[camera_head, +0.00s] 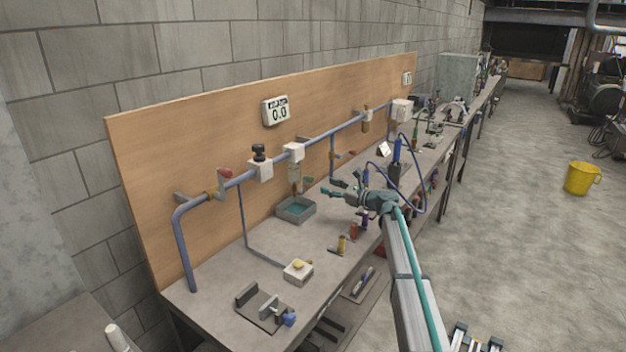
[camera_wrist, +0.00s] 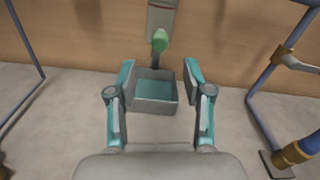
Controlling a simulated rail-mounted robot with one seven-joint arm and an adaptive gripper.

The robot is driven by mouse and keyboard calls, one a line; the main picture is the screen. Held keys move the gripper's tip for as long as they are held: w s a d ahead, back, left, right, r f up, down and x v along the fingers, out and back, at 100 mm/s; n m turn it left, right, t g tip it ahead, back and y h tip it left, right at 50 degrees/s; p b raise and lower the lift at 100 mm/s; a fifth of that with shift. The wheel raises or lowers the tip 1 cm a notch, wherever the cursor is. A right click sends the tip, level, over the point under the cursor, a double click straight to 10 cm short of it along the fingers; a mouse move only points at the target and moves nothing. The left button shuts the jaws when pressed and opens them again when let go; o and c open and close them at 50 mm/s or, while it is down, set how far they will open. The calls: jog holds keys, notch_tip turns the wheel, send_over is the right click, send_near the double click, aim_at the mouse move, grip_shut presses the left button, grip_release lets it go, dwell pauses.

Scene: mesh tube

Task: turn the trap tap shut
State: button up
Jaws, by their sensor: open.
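The trap (camera_head: 294,172) is a pale bowl hanging under a white block on the blue pipe. Its green tap (camera_head: 308,180) is at its lower end. In the wrist view the trap (camera_wrist: 162,17) is cut off at the top, and the green tap (camera_wrist: 160,42) faces me above a dark outlet. A grey tray (camera_wrist: 153,106) with teal liquid stands below the outlet; it also shows in the head view (camera_head: 283,217). My gripper (camera_wrist: 159,80) is open and empty, its fingers spread below and either side of the tap, apart from it. In the head view my gripper (camera_head: 334,189) is right of the tap.
A wooden board (camera_head: 170,135) with the blue pipe stands behind the bench. Two red-handled taps (camera_head: 226,174) (camera_head: 350,153) sit along the pipe. Pipe legs (camera_wrist: 262,105) flank the tray.

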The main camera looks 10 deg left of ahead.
aim_at(313, 181)
jog(key=p+x, duration=0.2)
jog(key=x, duration=0.7)
jog(key=shift+a, duration=0.1)
grip_shut()
